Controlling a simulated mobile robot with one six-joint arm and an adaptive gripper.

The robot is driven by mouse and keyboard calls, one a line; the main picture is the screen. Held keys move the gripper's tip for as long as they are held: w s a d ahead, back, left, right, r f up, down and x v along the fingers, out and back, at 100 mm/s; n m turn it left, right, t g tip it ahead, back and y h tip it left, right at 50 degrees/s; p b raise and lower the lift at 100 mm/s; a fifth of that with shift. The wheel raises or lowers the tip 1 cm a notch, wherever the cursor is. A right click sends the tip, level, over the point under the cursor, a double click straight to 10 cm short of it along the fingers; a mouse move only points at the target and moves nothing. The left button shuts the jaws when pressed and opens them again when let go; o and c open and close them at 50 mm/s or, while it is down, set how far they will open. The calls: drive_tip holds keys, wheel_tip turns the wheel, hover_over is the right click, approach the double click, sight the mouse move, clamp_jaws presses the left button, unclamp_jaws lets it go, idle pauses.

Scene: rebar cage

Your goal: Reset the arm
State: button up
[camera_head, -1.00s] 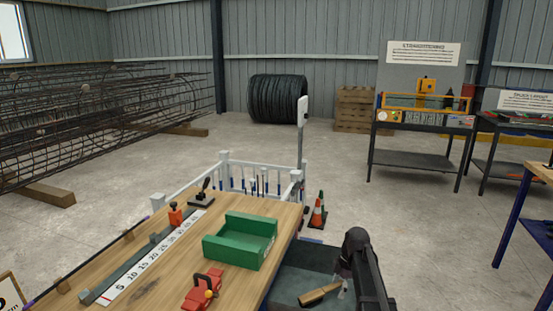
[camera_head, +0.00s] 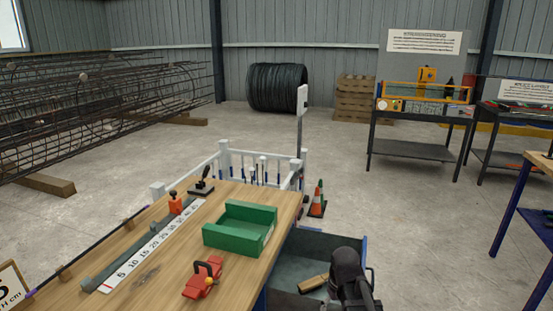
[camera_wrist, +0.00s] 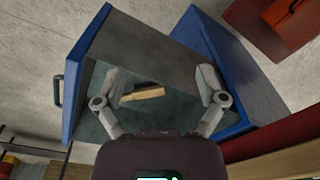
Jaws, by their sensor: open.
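My gripper (camera_wrist: 160,93) is open in the wrist view, its two fingers spread wide with nothing between them. It points down into a blue-sided bin or drawer (camera_wrist: 73,100) with a grey inside. A brush with a wooden handle (camera_wrist: 143,95) and dark bristles lies on the bin floor, seen between the fingers but below them. In the head view, my dark arm (camera_head: 350,270) is at the bottom, over the bin (camera_head: 335,243), and hides part of it. The fingertips are not visible there. The brush (camera_head: 313,283) shows left of the arm.
A wooden workbench (camera_head: 150,285) stands left of the bin, with a green tray (camera_head: 238,237), a red clamp tool (camera_head: 203,278) and a ruler strip (camera_head: 150,250). A traffic cone (camera_head: 317,200) stands behind the bin.

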drive_tip(key=s+f+m+b, duration=0.3)
drive_tip(key=s+f+b, duration=0.2)
drive_tip(key=f+b, duration=0.5)
wheel_tip(320, 180, up, 27)
drive_tip(key=p, duration=2.6)
drive_tip(key=shift+s+f+p, duration=0.15)
drive_tip(key=shift+f+p, duration=0.05)
drive_tip(key=shift+p, duration=0.2)
drive_tip(key=shift+a, duration=0.1)
